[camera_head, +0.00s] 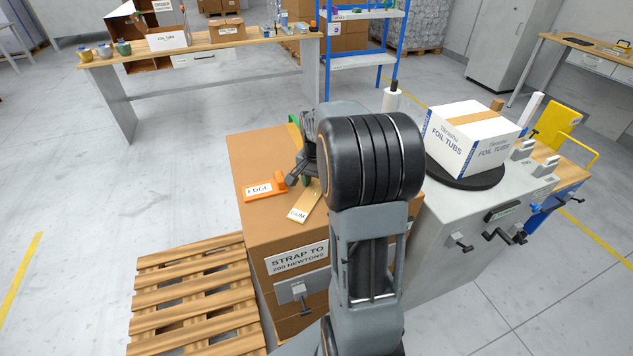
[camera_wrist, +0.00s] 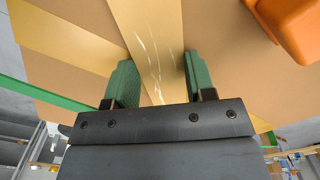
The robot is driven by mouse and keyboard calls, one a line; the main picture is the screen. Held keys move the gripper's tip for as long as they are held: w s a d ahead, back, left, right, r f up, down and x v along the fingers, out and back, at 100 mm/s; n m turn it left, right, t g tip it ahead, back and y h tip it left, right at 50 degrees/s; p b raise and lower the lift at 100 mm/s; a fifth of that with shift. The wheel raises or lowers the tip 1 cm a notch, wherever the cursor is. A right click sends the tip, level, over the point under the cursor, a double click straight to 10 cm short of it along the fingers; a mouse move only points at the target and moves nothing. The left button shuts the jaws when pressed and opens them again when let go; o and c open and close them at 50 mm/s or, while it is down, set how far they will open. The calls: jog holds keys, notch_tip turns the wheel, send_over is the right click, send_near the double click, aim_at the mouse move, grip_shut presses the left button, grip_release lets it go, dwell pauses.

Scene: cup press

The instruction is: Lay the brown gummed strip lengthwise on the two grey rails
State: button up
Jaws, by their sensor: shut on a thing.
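The brown gummed strip (camera_head: 309,203) is a tan band with a white label reading GUM at its near end. In the head view it slopes across the top of a large carton, and my arm hides its far part. My gripper (camera_head: 306,181) is at the strip, low over the carton top, partly hidden by my own wrist. In the wrist view the strip (camera_wrist: 150,35) runs between the green finger pads of my gripper (camera_wrist: 157,72), which is shut on it. Small grey blocks (camera_head: 523,150) stand on the grey bench at right; I cannot tell whether these are the rails.
An orange EDGE piece (camera_head: 264,189) lies left of the strip on the carton (camera_head: 255,150). A white FOIL TUBS box (camera_head: 468,135) stands on a black turntable (camera_head: 455,178) at right. A wooden pallet (camera_head: 190,295) lies on the floor at left.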

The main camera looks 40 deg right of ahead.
jog(key=o, duration=0.9)
jog(key=shift+f, duration=0.1)
